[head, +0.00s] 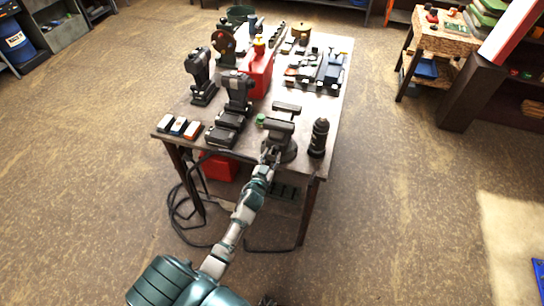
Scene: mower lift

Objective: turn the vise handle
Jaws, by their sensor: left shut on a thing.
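The vise (279,132) stands near the front edge of the workbench, a dark grey body on a round base. My left gripper (271,153) is at the front of the vise, at the table's front edge. It is small in the picture and is shut on the vise handle, which is mostly hidden by the fingers. My left arm reaches up to it from the bottom of the head view. My right gripper is not in view.
The workbench (330,100) also carries a black bottle (319,138) just right of the vise, cordless drills (236,92), a red can (259,72) and small boxes (178,126). Cables (178,215) lie on the floor at left. Floor right of the bench is clear.

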